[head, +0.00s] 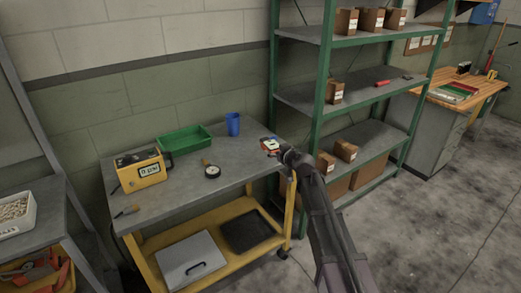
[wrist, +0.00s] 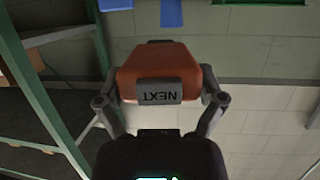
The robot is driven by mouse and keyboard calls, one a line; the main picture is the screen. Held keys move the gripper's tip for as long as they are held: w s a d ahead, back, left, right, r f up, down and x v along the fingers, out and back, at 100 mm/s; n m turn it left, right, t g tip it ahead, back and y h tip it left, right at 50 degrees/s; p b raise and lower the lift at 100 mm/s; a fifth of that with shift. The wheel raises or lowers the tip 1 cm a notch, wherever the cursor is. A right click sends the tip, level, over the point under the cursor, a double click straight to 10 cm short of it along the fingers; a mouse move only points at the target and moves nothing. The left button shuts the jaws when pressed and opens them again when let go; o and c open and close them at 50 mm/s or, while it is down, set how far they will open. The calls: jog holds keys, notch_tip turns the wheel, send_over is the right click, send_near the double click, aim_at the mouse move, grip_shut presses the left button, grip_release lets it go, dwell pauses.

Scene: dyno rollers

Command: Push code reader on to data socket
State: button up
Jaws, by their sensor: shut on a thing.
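The code reader (wrist: 160,62) is an orange-red block with a dark grey tab lettered NEXT, upside down in the wrist view. My gripper (wrist: 160,97) is shut on it, with one finger at each side. In the head view, the code reader (head: 269,144) shows small, with a pale face and red edge, at the end of my gripper (head: 279,149). It is held at the right end of the grey-topped yellow cart (head: 225,166). I cannot tell whether it touches the cart. I cannot make out the data socket in either view.
On the cart stand a yellow meter (head: 152,172), a green tray (head: 182,139), a blue cup (head: 233,124), a round dark gauge (head: 211,171) and a screwdriver (head: 127,211). A green-framed shelf rack (head: 325,95) with boxes stands close to the right of my gripper. Floor is clear at right.

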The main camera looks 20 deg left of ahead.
jog(key=s+d+f+m+t+h+b, duration=0.1)
jog(key=s+d+f+m+h+b, duration=0.1)
jog(key=d+f+b, duration=1.3)
jog(key=s+d+f+m+t+h+b, duration=0.2)
jog(key=s+d+f+b, duration=0.3)
jog(key=d+f+b, duration=1)
jog(key=d+f+h, duration=0.1)
jog(key=d+f, duration=0.1)
jog(key=d, duration=0.6)
jog(key=shift+s+m+b, duration=0.2)
jog(key=shift+m+b, duration=0.2)
